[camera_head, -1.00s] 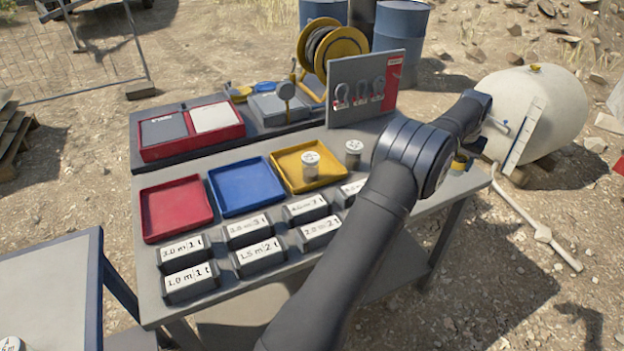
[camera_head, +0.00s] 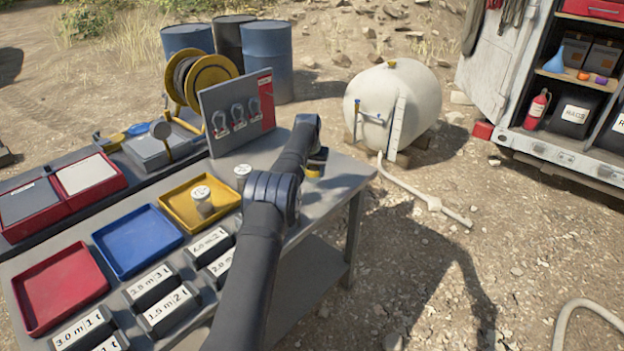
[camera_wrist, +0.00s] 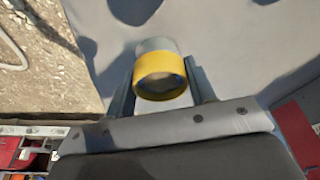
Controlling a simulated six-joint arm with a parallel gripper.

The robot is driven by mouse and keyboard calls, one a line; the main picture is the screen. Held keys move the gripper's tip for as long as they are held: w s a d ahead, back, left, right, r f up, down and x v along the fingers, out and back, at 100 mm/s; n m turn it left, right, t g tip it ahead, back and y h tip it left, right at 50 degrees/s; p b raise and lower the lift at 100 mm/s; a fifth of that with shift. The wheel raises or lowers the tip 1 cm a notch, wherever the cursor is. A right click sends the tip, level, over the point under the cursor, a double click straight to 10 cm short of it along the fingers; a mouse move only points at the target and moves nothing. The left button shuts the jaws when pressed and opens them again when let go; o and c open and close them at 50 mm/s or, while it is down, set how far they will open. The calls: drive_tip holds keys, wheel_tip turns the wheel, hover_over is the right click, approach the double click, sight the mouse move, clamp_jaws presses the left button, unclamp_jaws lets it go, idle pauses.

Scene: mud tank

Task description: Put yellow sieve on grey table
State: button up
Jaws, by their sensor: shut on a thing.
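The yellow sieve (camera_wrist: 151,63) shows in the wrist view as a short yellow ring with a grey part behind it. My gripper (camera_wrist: 161,90) is shut on it, with a finger on either side. The sieve also shows in the head view (camera_head: 316,164), small and partly hidden by my arm, near the right end of the grey table (camera_head: 345,176). The grey top lies behind the sieve in the wrist view; I cannot tell whether they touch.
Red (camera_head: 58,287), blue (camera_head: 137,240) and yellow (camera_head: 183,204) trays and labelled blocks (camera_head: 170,308) stand on the table. A shackle board (camera_head: 238,112) stands at the back. A white tank (camera_head: 391,103), a pipe (camera_head: 425,196) and an open cabinet (camera_head: 565,85) lie to the right.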

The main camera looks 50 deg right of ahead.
sight(312, 178)
drive_tip(key=shift+w+f, duration=0.15)
drive_tip(key=shift+f, duration=1.9)
drive_tip(key=shift+f, duration=0.15)
drive_tip(key=o, duration=1)
drive_tip(key=v, duration=1.2)
